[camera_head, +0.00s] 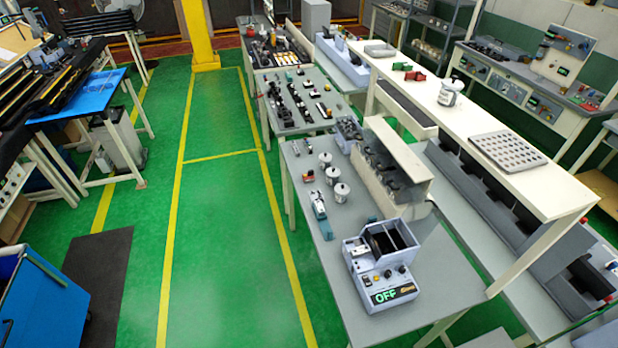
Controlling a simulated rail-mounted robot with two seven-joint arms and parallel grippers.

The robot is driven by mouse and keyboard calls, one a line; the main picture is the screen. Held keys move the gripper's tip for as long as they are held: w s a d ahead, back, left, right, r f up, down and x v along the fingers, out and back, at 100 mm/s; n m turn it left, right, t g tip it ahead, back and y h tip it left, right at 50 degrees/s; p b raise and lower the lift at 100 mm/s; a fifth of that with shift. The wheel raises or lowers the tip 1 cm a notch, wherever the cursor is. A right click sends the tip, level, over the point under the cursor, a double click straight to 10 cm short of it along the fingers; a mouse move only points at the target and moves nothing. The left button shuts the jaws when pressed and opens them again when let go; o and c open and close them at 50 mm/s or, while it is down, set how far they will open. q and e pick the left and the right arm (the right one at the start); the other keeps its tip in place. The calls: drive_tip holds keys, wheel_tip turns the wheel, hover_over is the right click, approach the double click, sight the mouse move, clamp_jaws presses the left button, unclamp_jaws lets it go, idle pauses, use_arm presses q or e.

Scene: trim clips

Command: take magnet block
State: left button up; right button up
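Neither of my grippers is in view. I cannot pick out a magnet block with certainty at this distance. The near grey table (372,222) carries a pale blue machine (385,262) with an open top and a lit "OFF" display. To its left lies a small white and blue device (318,204). Behind that are several silver lidded pots (341,192) and a small orange and dark item (308,176). A cream rack (395,150) with dark bins stands along the table's right side.
A second table (291,103) behind holds many small dark parts. A green aisle (228,220) is clear on the left. A blue cart (45,300) stands at lower left.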

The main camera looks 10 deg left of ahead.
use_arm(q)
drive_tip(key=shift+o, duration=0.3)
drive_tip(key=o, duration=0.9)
